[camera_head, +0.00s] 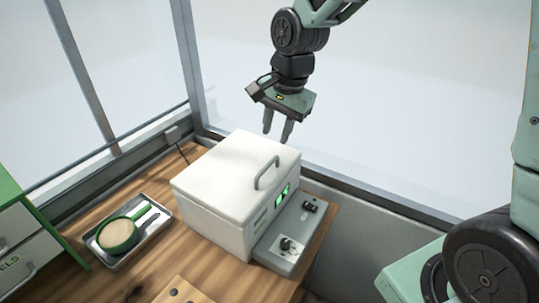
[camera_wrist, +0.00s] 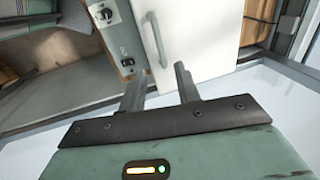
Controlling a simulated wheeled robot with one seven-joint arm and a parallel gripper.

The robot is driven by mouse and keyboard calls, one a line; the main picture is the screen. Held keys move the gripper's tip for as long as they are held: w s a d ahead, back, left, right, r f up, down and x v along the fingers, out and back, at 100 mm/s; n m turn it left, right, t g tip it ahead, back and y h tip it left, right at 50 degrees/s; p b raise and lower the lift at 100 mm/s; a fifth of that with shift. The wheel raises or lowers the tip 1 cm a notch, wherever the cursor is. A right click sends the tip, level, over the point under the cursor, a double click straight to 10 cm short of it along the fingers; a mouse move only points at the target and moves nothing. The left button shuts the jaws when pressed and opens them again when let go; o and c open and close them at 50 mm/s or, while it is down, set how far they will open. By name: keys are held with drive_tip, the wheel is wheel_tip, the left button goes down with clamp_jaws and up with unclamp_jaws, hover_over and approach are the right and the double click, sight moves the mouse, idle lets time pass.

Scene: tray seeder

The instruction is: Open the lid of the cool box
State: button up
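The white cool box (camera_head: 213,205) stands on the wooden bench with its lid (camera_head: 228,170) shut. A grey bar handle (camera_head: 267,172) rises from the right part of the lid. In the wrist view the lid (camera_wrist: 196,35) and its handle (camera_wrist: 155,40) show beyond the fingers. My gripper (camera_head: 278,136) hangs above and behind the box's back right corner, apart from the handle. In the wrist view my gripper (camera_wrist: 160,82) has its two fingers spread with nothing between them.
A grey control panel (camera_head: 290,238) with knobs joins the box's front right side. A metal tray (camera_head: 128,232) with a green-rimmed sieve (camera_head: 117,235) lies to the left. A green and white drawer cabinet (camera_head: 25,245) is at far left. Windows border the bench behind.

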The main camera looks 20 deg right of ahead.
sight(268, 165)
drive_tip(key=f, duration=0.3)
drive_tip(key=w+f+p, duration=0.1)
drive_tip(key=f, duration=0.2)
drive_tip(key=a+f, duration=0.1)
drive_tip(key=f, duration=0.2)
drive_tip(key=shift+w+f, duration=0.25)
clamp_jaws()
